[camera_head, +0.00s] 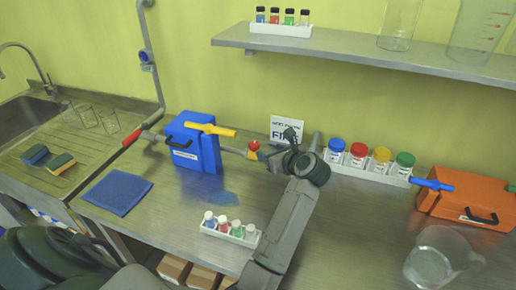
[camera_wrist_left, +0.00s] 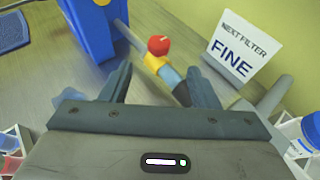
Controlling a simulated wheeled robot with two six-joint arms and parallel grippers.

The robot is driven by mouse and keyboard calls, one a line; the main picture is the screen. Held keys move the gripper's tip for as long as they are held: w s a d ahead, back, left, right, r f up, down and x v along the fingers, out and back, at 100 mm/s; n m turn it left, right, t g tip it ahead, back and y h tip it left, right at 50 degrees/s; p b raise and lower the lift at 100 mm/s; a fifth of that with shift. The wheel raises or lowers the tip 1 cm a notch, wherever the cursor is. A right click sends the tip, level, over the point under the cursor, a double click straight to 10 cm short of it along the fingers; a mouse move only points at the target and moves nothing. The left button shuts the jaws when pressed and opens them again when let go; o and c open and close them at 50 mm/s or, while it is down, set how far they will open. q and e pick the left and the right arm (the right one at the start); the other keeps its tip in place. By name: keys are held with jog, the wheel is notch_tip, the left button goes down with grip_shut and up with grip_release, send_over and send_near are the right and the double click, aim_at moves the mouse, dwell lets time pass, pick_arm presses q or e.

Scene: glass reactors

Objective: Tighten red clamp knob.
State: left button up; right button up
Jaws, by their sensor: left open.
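The red clamp knob (camera_head: 254,145) sits on a yellow clamp fitting on the grey pipe to the right of the blue filter box (camera_head: 196,148). In the left wrist view the red knob (camera_wrist_left: 158,45) stands up just beyond the fingertips, on the yellow fitting (camera_wrist_left: 168,74). My left gripper (camera_head: 279,148) is open, reaching toward the fitting from the right. In the wrist view its two fingers (camera_wrist_left: 160,82) lie on either side of the yellow fitting, below the knob. I cannot tell whether they touch it. My right gripper is not in view.
A "NEXT FILTER FINE" sign (camera_wrist_left: 238,48) stands close behind the right finger. A rack of small vials (camera_head: 230,231) is in front. Several coloured-lid jars (camera_head: 369,158) and an orange box (camera_head: 470,199) stand to the right. A blue mat (camera_head: 117,191) lies left.

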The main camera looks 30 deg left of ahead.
aim_at(254, 144)
pick_arm(q)
jog(key=p+x, duration=0.4)
jog(key=x, duration=0.5)
jog(key=shift+w+a, duration=0.1)
jog(key=shift+a, duration=0.2)
jog(key=shift+w+a+f, duration=0.25)
jog(key=shift+a+f, duration=0.1)
jog(key=shift+a, duration=0.1)
jog(key=c, duration=1)
